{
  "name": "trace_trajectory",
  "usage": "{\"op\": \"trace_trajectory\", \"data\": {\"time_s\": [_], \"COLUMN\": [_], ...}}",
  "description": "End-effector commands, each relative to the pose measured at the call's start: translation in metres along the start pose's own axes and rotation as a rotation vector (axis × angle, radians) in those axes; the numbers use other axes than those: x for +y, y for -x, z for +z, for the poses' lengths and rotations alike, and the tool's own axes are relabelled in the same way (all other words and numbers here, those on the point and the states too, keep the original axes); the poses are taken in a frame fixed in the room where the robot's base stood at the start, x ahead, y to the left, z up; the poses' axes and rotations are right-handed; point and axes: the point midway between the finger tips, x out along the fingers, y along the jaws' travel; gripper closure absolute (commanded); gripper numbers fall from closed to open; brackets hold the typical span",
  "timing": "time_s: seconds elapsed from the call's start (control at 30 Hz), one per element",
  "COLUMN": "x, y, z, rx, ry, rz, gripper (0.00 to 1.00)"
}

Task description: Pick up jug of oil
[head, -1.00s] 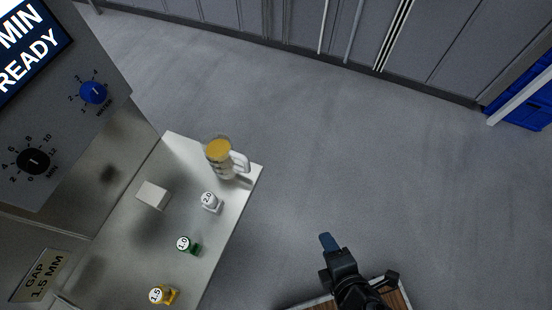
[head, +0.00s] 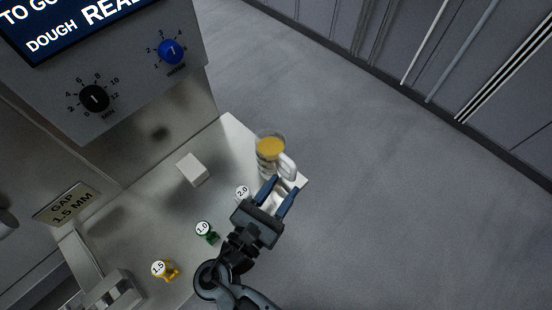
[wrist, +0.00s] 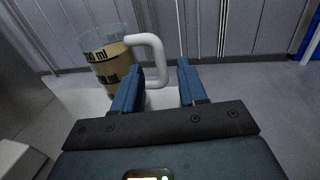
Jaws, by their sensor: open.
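The jug of oil (head: 270,150) is a clear measuring jug with yellow-brown oil and a white handle on its right side. It stands upright near the far right corner of the metal shelf (head: 228,128). My gripper (head: 281,189) is open, with its two blue fingers pointing at the handle from the near side. In the wrist view the jug (wrist: 107,62) is ahead and to the left, and its handle (wrist: 150,46) reaches in front of the gap between the fingertips (wrist: 160,78). I cannot tell whether a finger touches the handle.
A white tag marked 2.0 (head: 242,192), a green one marked 1.0 (head: 206,232) and a yellow one marked 1.5 (head: 164,269) stand on the shelf. A white block (head: 192,169) lies left of the jug. The machine panel (head: 130,75) rises behind. Floor is clear at right.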

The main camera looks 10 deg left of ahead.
Motion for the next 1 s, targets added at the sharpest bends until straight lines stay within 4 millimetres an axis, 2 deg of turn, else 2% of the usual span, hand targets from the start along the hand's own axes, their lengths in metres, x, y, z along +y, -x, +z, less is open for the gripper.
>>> {"op": "trace_trajectory", "data": {"time_s": [0.4,0.7,0.77,1.0], "x": [0.0,0.0,0.0,0.0], "y": [-0.052,-0.057,-0.057,-0.057], "z": [0.0,0.0,0.0,0.0], "rx": [0.001,0.002,0.002,0.002], "ry": [-0.001,-0.002,-0.002,-0.002], "rz": [-0.001,0.0,0.0,0.0], "gripper": [0.58,0.58,0.62,0.85]}}
